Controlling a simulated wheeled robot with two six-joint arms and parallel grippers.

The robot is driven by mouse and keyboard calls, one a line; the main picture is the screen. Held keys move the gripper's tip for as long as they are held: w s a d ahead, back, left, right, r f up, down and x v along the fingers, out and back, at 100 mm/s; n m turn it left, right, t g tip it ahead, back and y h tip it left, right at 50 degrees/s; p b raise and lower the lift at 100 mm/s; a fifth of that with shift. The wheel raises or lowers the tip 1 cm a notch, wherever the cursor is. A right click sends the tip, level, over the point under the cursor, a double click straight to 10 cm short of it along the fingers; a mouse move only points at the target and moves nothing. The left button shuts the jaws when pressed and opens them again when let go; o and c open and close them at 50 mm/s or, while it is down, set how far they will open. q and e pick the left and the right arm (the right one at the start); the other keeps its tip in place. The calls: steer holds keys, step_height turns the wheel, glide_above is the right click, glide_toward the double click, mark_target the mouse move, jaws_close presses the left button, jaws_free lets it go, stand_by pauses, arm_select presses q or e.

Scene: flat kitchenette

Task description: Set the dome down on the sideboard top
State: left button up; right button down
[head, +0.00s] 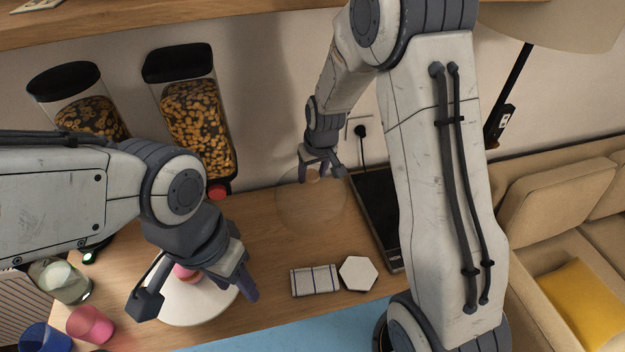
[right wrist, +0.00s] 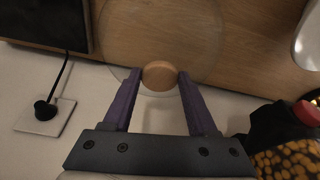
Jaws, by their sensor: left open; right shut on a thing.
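The dome (head: 310,212) is clear and almost invisible, with a round wooden knob on top. My right gripper (head: 318,172) is shut on that knob, near the wall at the back of the wooden sideboard top (head: 258,245). In the right wrist view, the knob (right wrist: 159,75) sits between the two purple fingers and the glass (right wrist: 200,35) spreads out beyond it over the wood. I cannot tell whether the dome's rim touches the top. My left gripper (head: 203,297) is open above a white round plate (head: 200,312), with a pink item (head: 184,272) partly hidden beneath it.
A dark flat panel (head: 376,215) lies right of the dome. A folded striped cloth (head: 314,280) and a white hexagonal tile (head: 358,273) lie in front. Two food dispensers (head: 197,120) (head: 92,112) are at the back left. Cups (head: 90,325) stand at front left. Wood between plate and dome is bare.

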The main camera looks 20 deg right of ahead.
mark_target(311, 191)
step_height(311, 191, down, 3)
steer(key=shift+f+p, duration=0.2)
steer(key=shift+p, duration=0.25)
steer(key=shift+w+f, duration=0.1)
steer(key=shift+f, duration=0.25)
steer(key=shift+f, duration=0.15)
steer(key=shift+c, duration=1)
jaws_free()
